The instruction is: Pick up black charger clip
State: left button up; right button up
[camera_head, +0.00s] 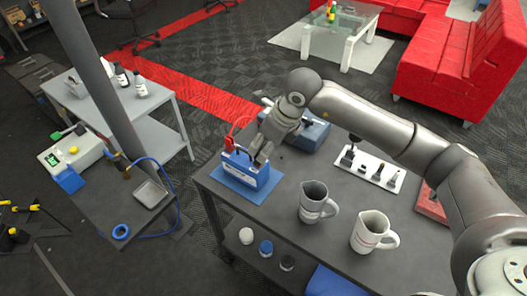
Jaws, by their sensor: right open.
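A blue battery (245,177) with a white top stands on a blue mat (228,184) on the dark table. A red clip (230,144) with a red cable is at the battery's left end. My right gripper (261,158) is open, pointing down over the right end of the battery top. The black charger clip cannot be made out clearly; the gripper's dark fingers cover that end of the battery. A blue charger-like box (309,136) stands behind the gripper, partly hidden by my right arm. My left gripper does not show.
A grey pitcher (313,203) and a white pitcher (369,232) stand at the table's front. A white tray (372,170) with dark tools lies to the right. A red item (430,204) is partly behind my right arm. Another bench (115,215) stands left.

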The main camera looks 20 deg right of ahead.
aim_at(258, 154)
jog(key=p+x, duration=0.1)
jog(key=x, duration=0.2)
jog(key=p+x, duration=0.1)
jog(key=x, duration=0.1)
jog(key=shift+w+f, duration=0.35)
jog(key=shift+w+a+f, duration=0.1)
jog(key=shift+w+f, duration=0.1)
jog(key=shift+f, duration=0.3)
grip_shut()
jog(key=shift+r, duration=0.15)
